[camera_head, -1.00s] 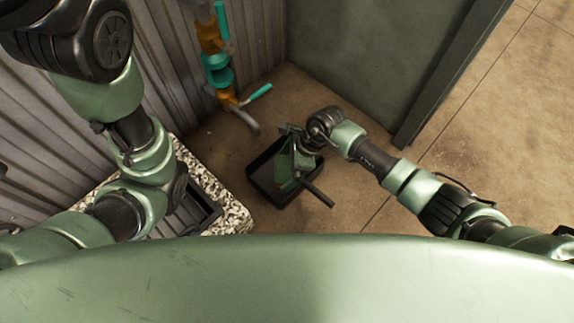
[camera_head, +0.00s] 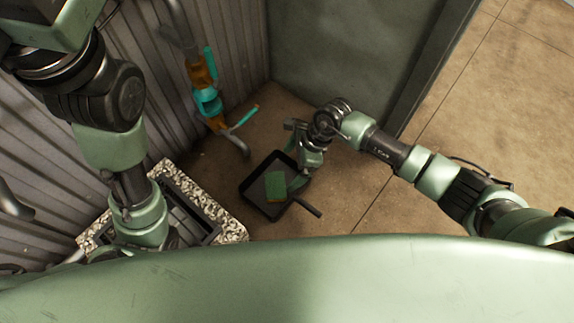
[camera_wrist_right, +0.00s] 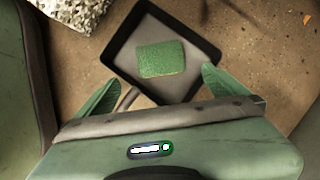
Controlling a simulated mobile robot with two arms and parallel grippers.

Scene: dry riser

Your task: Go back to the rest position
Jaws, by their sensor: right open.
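My right gripper (camera_head: 297,184) hangs over the far right part of a black square pan on the floor. In the right wrist view, its two green fingers (camera_wrist_right: 158,90) are spread wide with nothing between them. A green rough-surfaced block (camera_wrist_right: 161,59) lies flat inside the pan (camera_wrist_right: 116,55), beyond the fingertips. In the head view, the block (camera_head: 276,187) sits in the middle of the pan (camera_head: 251,198), whose handle points to the lower right. My left arm comes in from the left; its gripper is not in view.
A pipe with orange and teal valves (camera_head: 207,102) stands against the corrugated wall left of the pan. A speckled stone-like block with a dark grate (camera_head: 222,222) is at lower left. A dark door frame edge (camera_head: 432,75) is at upper right. Floor to the right is clear.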

